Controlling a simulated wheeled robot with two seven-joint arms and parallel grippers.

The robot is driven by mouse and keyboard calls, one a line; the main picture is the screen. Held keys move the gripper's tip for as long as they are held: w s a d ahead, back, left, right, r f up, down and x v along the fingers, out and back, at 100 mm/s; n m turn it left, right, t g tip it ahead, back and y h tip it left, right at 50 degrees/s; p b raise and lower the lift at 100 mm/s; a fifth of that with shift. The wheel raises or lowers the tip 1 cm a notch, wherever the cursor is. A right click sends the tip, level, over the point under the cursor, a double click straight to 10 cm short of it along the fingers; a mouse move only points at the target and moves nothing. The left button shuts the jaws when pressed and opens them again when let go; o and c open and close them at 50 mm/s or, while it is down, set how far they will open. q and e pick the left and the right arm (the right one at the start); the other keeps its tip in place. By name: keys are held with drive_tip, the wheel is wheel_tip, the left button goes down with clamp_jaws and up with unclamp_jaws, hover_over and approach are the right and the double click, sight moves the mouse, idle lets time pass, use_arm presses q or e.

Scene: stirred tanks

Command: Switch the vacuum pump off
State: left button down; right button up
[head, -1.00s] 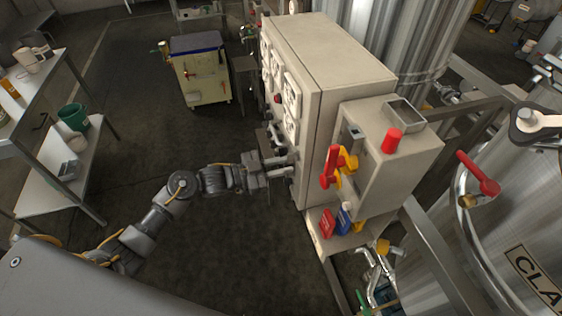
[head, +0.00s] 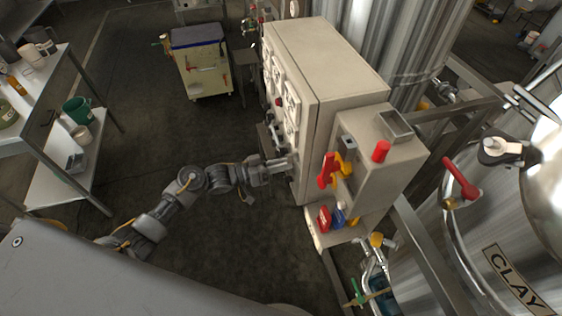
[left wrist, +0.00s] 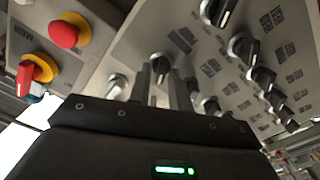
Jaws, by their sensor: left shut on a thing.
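The beige control cabinet (head: 335,62) stands right of centre, its switch panel facing left. My left gripper (head: 286,163) reaches that panel from the left. In the left wrist view its two fingers (left wrist: 160,88) are shut on a black rotary knob (left wrist: 160,64) with a pale pointer line, on the grey panel (left wrist: 205,65). The fingers hide part of the knob. Several similar knobs (left wrist: 240,46) sit to the right. Their labels are too small and tilted to read, so I cannot tell which belongs to the vacuum pump. My right gripper is not in view.
A red mushroom button (left wrist: 65,34) and a red-and-yellow switch (left wrist: 32,72) lie left of the held knob. A steel tank marked CLAY (head: 455,265) stands at the right. Shelves (head: 62,190) stand at the left.

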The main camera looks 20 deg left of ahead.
use_arm(q)
drive_tip(key=shift+s+f, duration=0.1)
idle(0.5)
drive_tip(key=c, duration=1.5)
unclamp_jaws()
drive_tip(key=shift+b+v, duration=1.6)
drive_tip(key=shift+v, duration=3.8)
